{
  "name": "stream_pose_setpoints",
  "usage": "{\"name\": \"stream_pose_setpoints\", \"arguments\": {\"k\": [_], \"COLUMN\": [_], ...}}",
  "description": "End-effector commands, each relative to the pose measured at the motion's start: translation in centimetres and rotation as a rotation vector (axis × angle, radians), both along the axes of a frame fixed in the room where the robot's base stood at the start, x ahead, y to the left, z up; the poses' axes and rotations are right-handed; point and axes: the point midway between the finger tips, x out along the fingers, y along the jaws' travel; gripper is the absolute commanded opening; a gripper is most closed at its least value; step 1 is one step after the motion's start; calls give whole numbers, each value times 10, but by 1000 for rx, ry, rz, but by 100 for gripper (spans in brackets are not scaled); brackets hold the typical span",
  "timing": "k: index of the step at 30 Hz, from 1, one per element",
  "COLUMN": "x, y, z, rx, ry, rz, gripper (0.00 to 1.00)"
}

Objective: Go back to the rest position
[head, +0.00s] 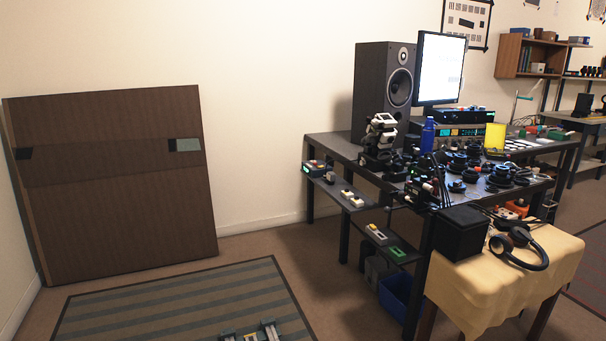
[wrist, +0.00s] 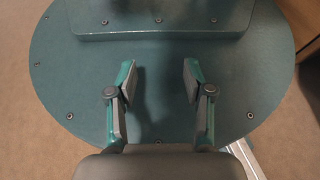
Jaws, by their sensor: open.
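My gripper (wrist: 158,80) is open in the wrist view, with two teal and grey fingers apart and nothing between them. Below it is a round teal plate with small bolts along its edge, which looks like my own base. In the head view, the tips of my gripper (head: 250,335) show at the bottom edge, over the striped rug (head: 180,300). They are far from the workbench and touch nothing that I can see.
A cluttered workbench (head: 330,146) with lens parts, a speaker (head: 383,85) and a monitor (head: 440,68) stands at right. A cloth-covered small table (head: 470,295) with headphones (head: 520,248) is in front. A brown panel (head: 115,220) leans on the wall at left. The floor between is clear.

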Motion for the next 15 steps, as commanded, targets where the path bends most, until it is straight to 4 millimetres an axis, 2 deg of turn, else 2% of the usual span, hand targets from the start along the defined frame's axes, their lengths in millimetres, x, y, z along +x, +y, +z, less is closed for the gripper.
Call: {"name": "stream_pose_setpoints", "arguments": {"k": [2,3,15], "x": [-18,-18,7], "y": [-2,-2,-2], "z": [-2,7,68], "rx": [-1,-1,-4], "ry": [38,30,-190], "rz": [-12,-19,-17], "gripper": [51,51,51]}}
